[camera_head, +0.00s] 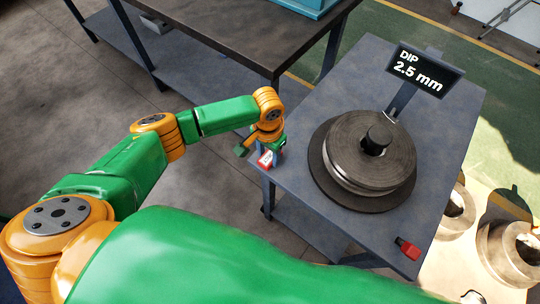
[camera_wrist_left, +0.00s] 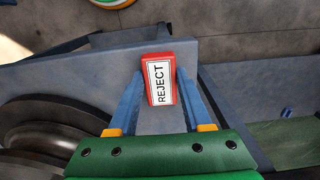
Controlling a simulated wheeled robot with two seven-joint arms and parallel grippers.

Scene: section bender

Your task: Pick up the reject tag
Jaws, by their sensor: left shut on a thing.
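The reject tag (camera_wrist_left: 160,84) is a red block with a white label reading REJECT. In the left wrist view it sits between the two blue fingers of my left gripper (camera_wrist_left: 158,92), which is shut on it. In the head view the tag (camera_head: 265,160) shows at the left edge of the small grey-blue table (camera_head: 300,135), just below my left gripper (camera_head: 262,155). I cannot tell whether the tag touches the tabletop. My right gripper is not in view.
A turntable with stacked metal rings (camera_head: 368,155) fills the middle of the small table. Behind it stands a sign (camera_head: 425,72) reading DIP 2.5 mm. A red and black object (camera_head: 407,248) lies at the near right corner. A darker table (camera_head: 220,25) stands behind.

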